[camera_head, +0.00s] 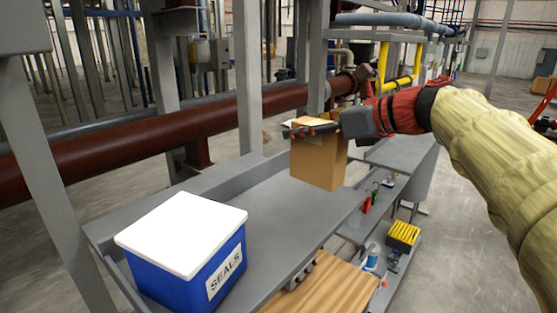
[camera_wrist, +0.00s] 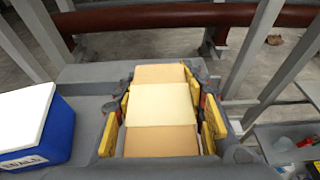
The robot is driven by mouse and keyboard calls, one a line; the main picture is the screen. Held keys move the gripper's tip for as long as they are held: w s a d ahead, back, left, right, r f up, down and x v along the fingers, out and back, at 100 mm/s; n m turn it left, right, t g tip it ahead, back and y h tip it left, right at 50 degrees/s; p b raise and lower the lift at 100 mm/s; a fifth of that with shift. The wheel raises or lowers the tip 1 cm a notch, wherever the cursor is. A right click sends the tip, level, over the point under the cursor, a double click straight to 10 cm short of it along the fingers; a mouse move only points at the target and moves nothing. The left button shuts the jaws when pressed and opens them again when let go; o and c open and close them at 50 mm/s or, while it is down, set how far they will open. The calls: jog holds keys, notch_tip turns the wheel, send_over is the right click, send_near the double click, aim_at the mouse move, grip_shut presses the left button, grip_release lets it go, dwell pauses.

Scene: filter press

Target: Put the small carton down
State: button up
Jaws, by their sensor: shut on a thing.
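The small carton (camera_head: 319,160) is a brown box with a pale strip across its top. My gripper (camera_head: 312,129) is shut on its upper part from above, one finger showing along the near side. In the wrist view the carton (camera_wrist: 160,110) sits between the two yellow-padded fingers of my gripper (camera_wrist: 162,118), which touch or nearly touch its sides. The carton is upright over the right part of the grey bench top (camera_head: 285,205). I cannot tell whether its bottom touches the bench.
A blue box with a white lid marked SEALS (camera_head: 190,250) stands on the bench at left; it also shows in the wrist view (camera_wrist: 40,125). Bare bench lies between it and the carton. Grey posts (camera_head: 249,80) and a red-brown pipe (camera_head: 110,145) run behind. Lower shelves hold a yellow box (camera_head: 403,235).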

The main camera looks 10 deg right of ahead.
aim_at(331, 157)
jog(key=w+a+f, duration=0.1)
jog(key=w+f, duration=0.1)
jog(key=f, duration=0.2)
jog(key=w+a+f+p, duration=0.1)
jog(key=w+f, duration=0.1)
jog(key=f, duration=0.3)
jog(key=shift+w, duration=0.25)
jog(key=shift+f, duration=0.15)
jog(key=o, duration=1.4)
jog(key=b+v, duration=0.1)
jog(key=v, duration=1.1)
jog(key=shift+b, duration=0.4)
